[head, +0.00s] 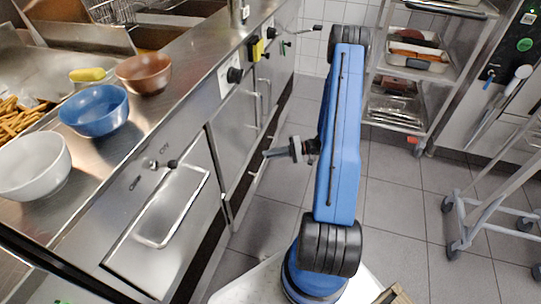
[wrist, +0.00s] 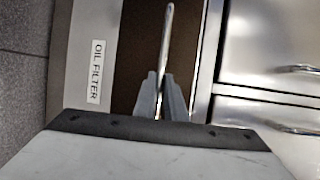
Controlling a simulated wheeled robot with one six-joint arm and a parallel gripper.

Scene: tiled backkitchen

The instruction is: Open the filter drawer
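In the wrist view, an upright bar handle (wrist: 167,40) stands in front of a dark brown area (wrist: 130,50). A steel strip beside it bears the label OIL FILTER (wrist: 97,72). My gripper (wrist: 161,80) has one finger on each side of the bar, both close against it. The fingers look shut on the handle. In the head view, my gripper (head: 268,153) reaches left from my blue arm to the low cabinet fronts. The handle's far end and the drawer's edges are hard to make out.
Steel cabinet fronts with handles lie at the right in the wrist view (wrist: 270,50). A closed front with a large frame handle (head: 160,240) is nearer in the head view. Bowls (head: 95,110) stand on the counter. A wheeled rack (head: 405,125) stands behind.

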